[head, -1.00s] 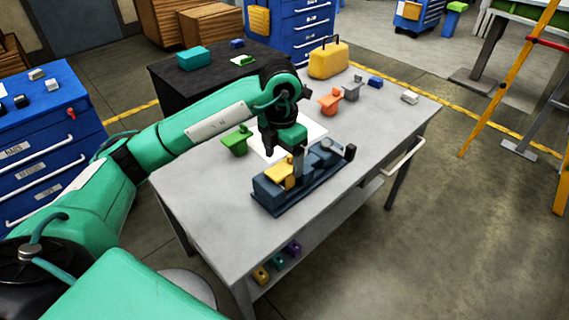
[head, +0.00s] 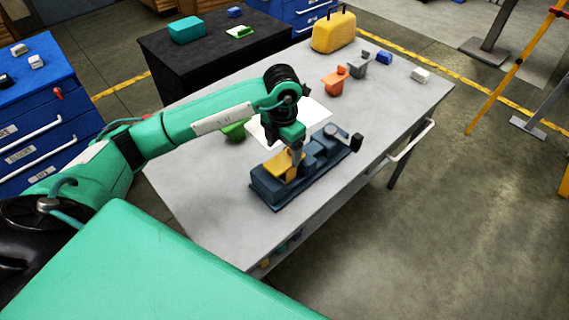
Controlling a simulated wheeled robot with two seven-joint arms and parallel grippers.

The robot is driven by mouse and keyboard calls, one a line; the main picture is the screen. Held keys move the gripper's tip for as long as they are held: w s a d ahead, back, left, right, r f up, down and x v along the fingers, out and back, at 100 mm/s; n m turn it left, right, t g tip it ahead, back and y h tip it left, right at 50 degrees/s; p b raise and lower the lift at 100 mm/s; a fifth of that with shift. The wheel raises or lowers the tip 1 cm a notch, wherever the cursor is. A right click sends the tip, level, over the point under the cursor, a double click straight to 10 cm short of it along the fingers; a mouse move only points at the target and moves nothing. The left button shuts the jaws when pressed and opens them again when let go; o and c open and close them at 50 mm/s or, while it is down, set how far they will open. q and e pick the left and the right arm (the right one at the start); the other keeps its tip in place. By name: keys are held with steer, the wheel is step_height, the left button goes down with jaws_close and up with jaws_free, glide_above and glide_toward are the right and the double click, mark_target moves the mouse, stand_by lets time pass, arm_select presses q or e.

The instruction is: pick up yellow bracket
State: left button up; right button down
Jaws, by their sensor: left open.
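The yellow bracket (head: 279,167) sits in the left part of the dark blue jig (head: 272,193) on the grey table (head: 205,185). My left gripper (head: 297,157) points down from above, right at the bracket's right side. It is open; its fingers are small in the picture, and I cannot tell whether they touch the bracket. The gripper hides part of the bracket's right end. My right gripper is not in view.
A green part (head: 235,129) is partly hidden by my arm, beside a white sheet (head: 315,112). An orange part (head: 334,80), a grey part (head: 357,65), a blue block (head: 384,57), a white block (head: 420,75) and a yellow case (head: 334,32) stand farther back. The table's front left is clear.

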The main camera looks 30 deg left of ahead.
mark_target(284, 159)
arm_select(q)
steer(key=shift+s+d+f+p, duration=0.1)
steer(key=shift+f+p, duration=0.15)
steer(key=shift+f, duration=0.1)
steer(key=shift+s+d+f+p, duration=0.1)
steer(key=shift+f+p, duration=0.15)
steer(key=shift+f, duration=0.1)
step_height(284, 159, down, 3)
steer(key=shift+w+d+r+p, duration=0.1)
steer(key=shift+r+p, duration=0.1)
steer(key=shift+p, duration=0.2)
steer(key=shift+f, duration=0.6)
steer(key=c, duration=1.4)
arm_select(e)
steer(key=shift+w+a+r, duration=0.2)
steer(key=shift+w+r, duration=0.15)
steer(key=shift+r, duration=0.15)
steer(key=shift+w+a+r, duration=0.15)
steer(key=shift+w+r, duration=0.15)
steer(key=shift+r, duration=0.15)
arm_select(q)
steer(key=shift+r, duration=0.1)
